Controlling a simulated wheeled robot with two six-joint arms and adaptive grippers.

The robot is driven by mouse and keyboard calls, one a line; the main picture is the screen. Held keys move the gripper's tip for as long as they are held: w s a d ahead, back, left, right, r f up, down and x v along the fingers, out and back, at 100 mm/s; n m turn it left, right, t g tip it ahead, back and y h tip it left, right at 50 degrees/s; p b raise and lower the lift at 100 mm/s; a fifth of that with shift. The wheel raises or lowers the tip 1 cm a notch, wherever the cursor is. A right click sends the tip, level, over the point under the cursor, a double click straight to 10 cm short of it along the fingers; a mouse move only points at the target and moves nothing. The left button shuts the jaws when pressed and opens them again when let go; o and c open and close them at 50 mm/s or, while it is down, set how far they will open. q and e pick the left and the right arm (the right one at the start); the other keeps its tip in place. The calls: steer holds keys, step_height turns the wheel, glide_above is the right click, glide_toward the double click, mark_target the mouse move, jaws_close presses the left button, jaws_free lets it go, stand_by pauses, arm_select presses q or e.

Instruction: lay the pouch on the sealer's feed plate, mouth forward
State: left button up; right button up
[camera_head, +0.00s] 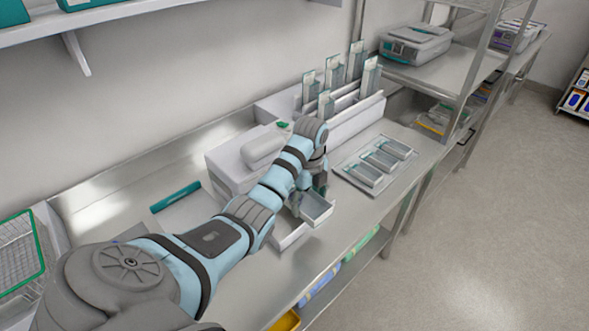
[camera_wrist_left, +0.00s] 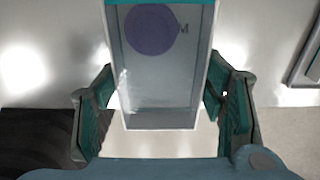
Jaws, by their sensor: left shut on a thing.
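The pouch (camera_wrist_left: 150,85) is a clear, pale strip with a teal band at its far end and a purple disc inside. In the left wrist view it lies between the two fingers of my left gripper (camera_wrist_left: 162,115), which is shut on it. In the head view my left gripper (camera_head: 316,186) points down in front of the sealer, and the pale pouch (camera_head: 317,209) shows partly below the fingers. The white sealer (camera_head: 228,168) has a rounded top arm and stands behind my left arm. A pale plate edge (camera_head: 288,238) shows beside the pouch; my arm hides much of this area. My right gripper is out of view.
A metal tray (camera_head: 351,181) with several pouches lies to the right of the gripper. A rack (camera_head: 345,122) of upright pouches stands behind. A wire basket (camera_head: 20,255) is at far left.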

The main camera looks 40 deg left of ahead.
arm_select(q)
steer(key=a, duration=0.5)
steer(key=shift+w, duration=0.15)
steer(key=shift+f, duration=1.75)
steer(key=shift+f, duration=0.1)
steer(key=o, duration=1.1)
